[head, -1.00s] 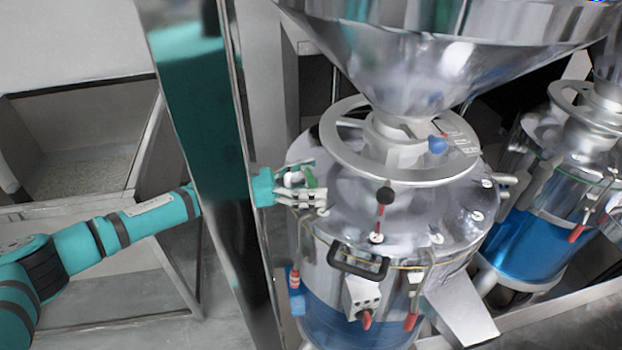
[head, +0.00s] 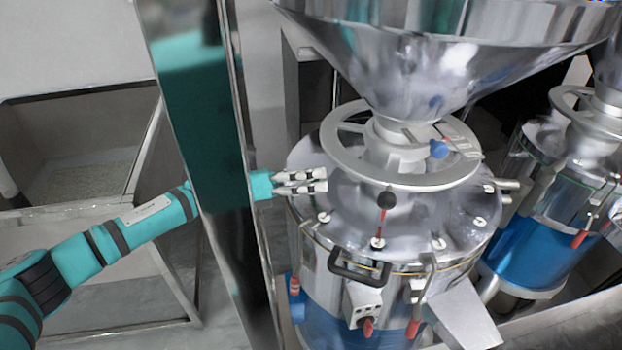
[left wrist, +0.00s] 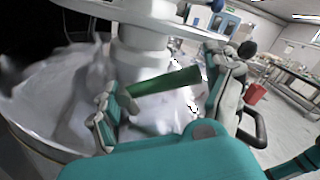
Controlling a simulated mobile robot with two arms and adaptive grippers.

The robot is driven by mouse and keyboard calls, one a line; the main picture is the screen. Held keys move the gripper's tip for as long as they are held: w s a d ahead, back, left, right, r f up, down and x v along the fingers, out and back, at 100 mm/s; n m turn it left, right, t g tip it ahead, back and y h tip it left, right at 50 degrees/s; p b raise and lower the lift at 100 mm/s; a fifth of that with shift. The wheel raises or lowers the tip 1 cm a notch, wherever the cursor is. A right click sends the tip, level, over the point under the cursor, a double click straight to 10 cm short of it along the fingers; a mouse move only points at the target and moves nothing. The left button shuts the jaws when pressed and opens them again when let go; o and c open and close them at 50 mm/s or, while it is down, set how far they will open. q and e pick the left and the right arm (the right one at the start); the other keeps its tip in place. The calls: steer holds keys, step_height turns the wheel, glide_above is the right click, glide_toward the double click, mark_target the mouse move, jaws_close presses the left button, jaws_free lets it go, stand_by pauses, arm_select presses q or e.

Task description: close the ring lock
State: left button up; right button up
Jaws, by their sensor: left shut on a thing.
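The grinder's shiny round lid (head: 335,235) sits below a large steel funnel (head: 430,75). A wide silver ring (head: 345,155) surrounds the funnel's neck. My left gripper (head: 322,180) is over the lid's left side, close to the ring. In the left wrist view my left gripper (left wrist: 165,92) is shut on a green lever (left wrist: 165,82), which spans between its fingers. The lever is hidden in the head view. Which part is the ring lock, I cannot tell for sure. My right gripper is not in view.
A black ball knob (head: 387,199) on a red rod and a black handle (head: 357,262) are at the lid's front. A blue knob (head: 438,149) is by the ring. A steel post (head: 215,150) crosses in front of my left arm. A second grinder (head: 535,240) stands right.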

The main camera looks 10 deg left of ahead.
arm_select(q)
steer(key=shift+w+r+n, duration=0.1)
steer(key=shift+r+n, duration=0.1)
steer(key=shift+n, duration=0.2)
steer(key=o, duration=1.5)
steer(key=shift+a, duration=0.15)
steer(key=v, duration=1.2)
steer(key=shift+c, duration=0.3)
